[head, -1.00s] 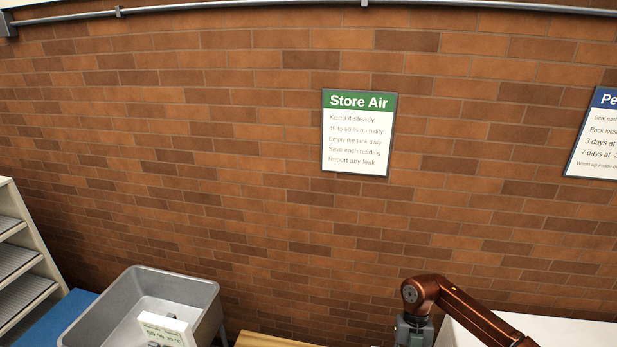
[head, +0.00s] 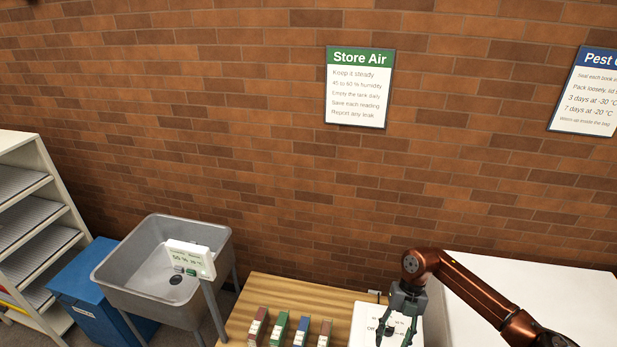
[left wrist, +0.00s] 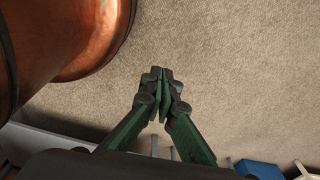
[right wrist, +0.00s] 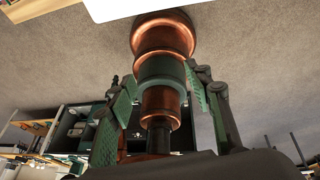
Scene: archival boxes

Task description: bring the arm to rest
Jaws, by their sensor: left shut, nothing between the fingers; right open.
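My right arm, copper-coloured, comes in from the right in the head view. Its gripper (head: 394,335) points down, open, in front of a white panel with lettering (head: 366,322); whether it touches the panel is unclear. In the right wrist view the right gripper (right wrist: 163,92) has its green-padded fingers apart, with copper links of my own body behind the gap. My left gripper (left wrist: 163,76) shows only in its wrist view, its fingertips together with nothing between them, over beige floor. A copper link of mine fills the upper left there.
A wooden table (head: 262,287) carries several upright coloured boxes. Left of it are a grey sink (head: 120,268) with a small white display (head: 190,259), a blue bin (head: 85,290) and a shelf unit (head: 55,190). A white surface (head: 560,290) lies at right, along the brick wall.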

